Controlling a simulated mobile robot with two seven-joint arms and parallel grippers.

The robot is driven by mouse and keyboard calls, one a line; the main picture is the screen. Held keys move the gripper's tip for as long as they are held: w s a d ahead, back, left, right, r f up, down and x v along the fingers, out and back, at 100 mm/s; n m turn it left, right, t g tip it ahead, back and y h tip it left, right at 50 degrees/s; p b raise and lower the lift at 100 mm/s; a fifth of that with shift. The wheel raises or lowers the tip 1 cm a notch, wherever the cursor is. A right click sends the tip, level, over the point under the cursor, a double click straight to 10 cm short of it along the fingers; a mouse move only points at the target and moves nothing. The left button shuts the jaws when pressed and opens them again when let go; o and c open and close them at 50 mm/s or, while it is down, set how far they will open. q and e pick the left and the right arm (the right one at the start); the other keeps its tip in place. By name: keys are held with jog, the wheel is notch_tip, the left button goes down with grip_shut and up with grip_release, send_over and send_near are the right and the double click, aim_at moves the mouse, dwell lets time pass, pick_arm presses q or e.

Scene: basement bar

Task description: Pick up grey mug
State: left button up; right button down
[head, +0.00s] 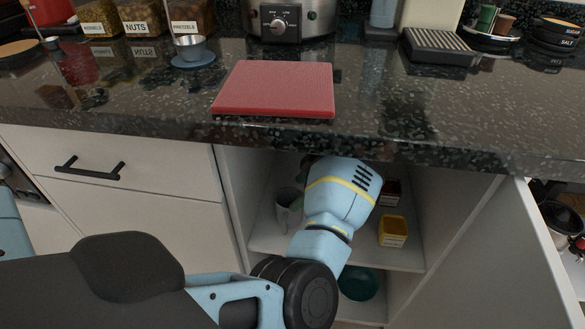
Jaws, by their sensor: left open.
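A grey mug (285,212) stands on the shelf inside the open cabinet under the counter, at the left of the shelf. My left arm reaches into the cabinet from the front. My left gripper (310,168) is at the far end of the wrist, to the upper right of the mug in the picture. The wrist hides most of the gripper and part of the shelf. The gripper is open, and the mug stands apart from the wrist, near the cabinet's left wall. My right gripper is out of view.
A yellow container (393,232) and a dark red box (391,192) stand on the shelf's right side. A teal bowl (359,284) is below. The stone counter (420,130) overhangs the cabinet, with a red board (275,90) on it. An open door (520,250) stands right.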

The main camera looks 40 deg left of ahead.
aim_at(285, 203)
pick_arm(q)
jog(key=shift+x, duration=1.25)
jog(key=shift+b+x, duration=0.95)
jog(key=shift+x, duration=1.7)
jog(key=shift+w, duration=0.15)
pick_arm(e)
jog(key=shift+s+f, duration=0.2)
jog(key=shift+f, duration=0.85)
pick_arm(q)
jog(key=c, duration=0.7)
jog(key=shift+c, duration=1)
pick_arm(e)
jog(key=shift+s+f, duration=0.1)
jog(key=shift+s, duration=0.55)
pick_arm(q)
jog(key=shift+r, duration=0.1)
